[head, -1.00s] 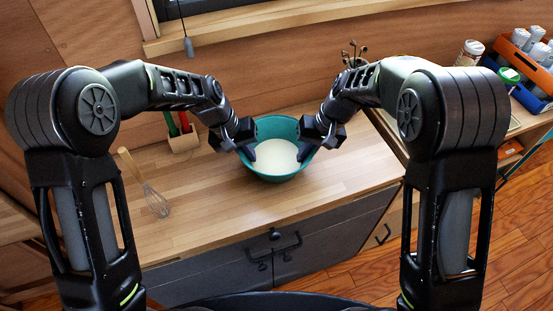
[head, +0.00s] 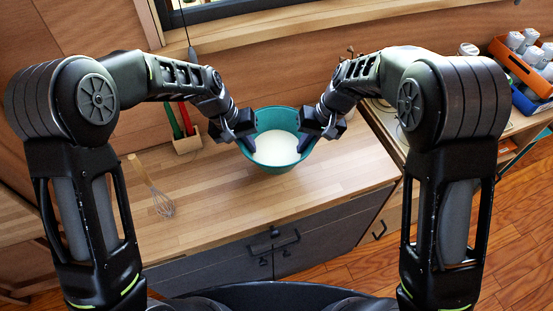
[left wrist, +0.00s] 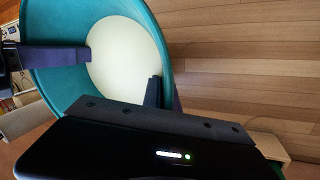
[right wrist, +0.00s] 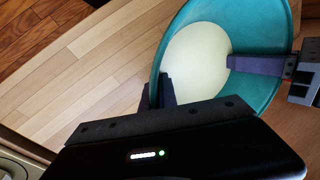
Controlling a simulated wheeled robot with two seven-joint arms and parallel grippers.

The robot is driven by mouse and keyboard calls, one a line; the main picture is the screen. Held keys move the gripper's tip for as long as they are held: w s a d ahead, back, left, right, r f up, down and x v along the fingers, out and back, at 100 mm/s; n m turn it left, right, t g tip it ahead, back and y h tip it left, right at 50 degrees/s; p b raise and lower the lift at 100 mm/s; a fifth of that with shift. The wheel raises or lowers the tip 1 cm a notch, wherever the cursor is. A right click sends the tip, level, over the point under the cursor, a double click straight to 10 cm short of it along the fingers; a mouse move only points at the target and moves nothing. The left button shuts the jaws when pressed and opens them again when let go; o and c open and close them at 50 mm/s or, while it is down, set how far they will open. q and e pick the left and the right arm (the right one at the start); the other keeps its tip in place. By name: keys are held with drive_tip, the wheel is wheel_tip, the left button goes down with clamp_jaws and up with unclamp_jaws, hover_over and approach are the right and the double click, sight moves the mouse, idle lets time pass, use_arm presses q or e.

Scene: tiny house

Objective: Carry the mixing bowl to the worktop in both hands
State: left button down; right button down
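The teal mixing bowl (head: 277,164) is upright over the wooden worktop (head: 225,205), with pale cream contents inside. It also shows in the left wrist view (left wrist: 60,75) and the right wrist view (right wrist: 262,90). My left gripper (head: 245,143) is shut on its left rim, one finger inside and one outside. My right gripper (head: 311,138) is shut on its right rim the same way. The bowl's underside is hidden, so I cannot tell whether it touches the worktop.
A whisk (head: 160,195) lies on the worktop at the left. A small wooden holder (head: 187,143) with red and green handles stands at the back. An orange crate (head: 515,62) and a blue crate (head: 530,98) hold jars at the right. The worktop's front middle is clear.

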use_arm(q)
drive_tip(key=shift+s, duration=0.15)
use_arm(e)
drive_tip(key=shift+s, duration=0.15)
idle(0.5)
